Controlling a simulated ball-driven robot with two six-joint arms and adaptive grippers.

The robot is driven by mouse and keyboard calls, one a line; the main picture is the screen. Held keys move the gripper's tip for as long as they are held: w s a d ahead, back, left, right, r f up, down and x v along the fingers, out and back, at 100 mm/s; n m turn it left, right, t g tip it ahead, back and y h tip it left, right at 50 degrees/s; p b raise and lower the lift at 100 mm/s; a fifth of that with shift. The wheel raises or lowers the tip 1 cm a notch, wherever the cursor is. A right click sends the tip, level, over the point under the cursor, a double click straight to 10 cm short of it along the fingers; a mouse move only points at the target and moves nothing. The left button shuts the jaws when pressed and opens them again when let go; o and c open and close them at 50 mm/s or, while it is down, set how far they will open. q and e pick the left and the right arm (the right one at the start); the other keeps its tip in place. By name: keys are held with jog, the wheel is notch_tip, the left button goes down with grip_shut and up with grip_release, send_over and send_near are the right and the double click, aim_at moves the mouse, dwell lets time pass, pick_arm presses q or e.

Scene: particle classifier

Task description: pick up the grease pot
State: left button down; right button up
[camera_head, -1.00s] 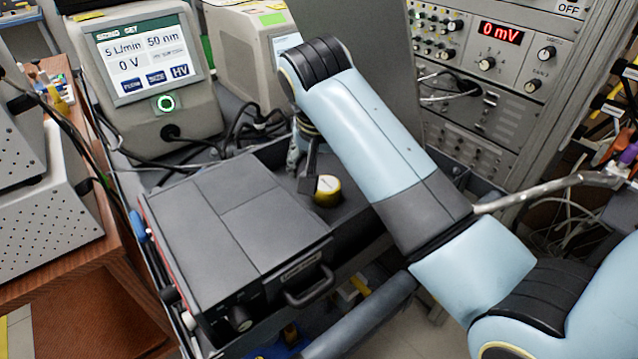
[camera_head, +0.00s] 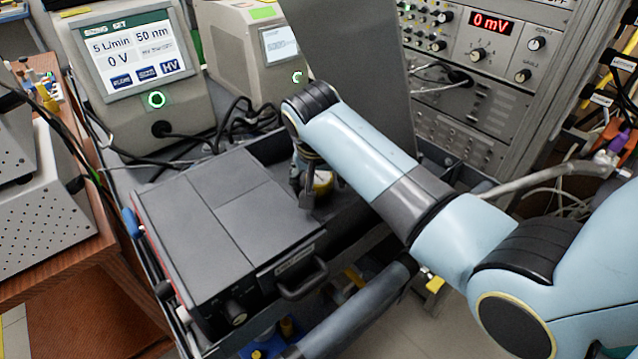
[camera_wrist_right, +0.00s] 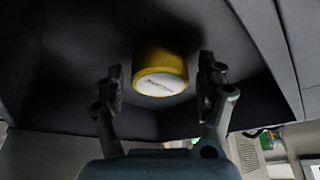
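The grease pot is a short yellow pot with a white labelled lid (camera_wrist_right: 160,83). It sits on the dark tray surface, and in the head view the pot (camera_head: 323,181) is partly hidden by my right gripper (camera_head: 311,188). In the right wrist view my right gripper (camera_wrist_right: 162,88) is open, with a finger to each side of the pot and a visible gap on both sides. Whether the pot lies fully between the fingertips in depth I cannot tell. My left gripper is not in view.
A dark grey instrument box with a handle (camera_head: 236,220) stands close left of the pot. Behind are a display unit (camera_head: 140,85), a second beige unit (camera_head: 250,60) and cables. An upright grey panel (camera_head: 360,75) and an instrument rack (camera_head: 480,90) stand at the back right.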

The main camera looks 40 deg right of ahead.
jog(key=c, duration=1)
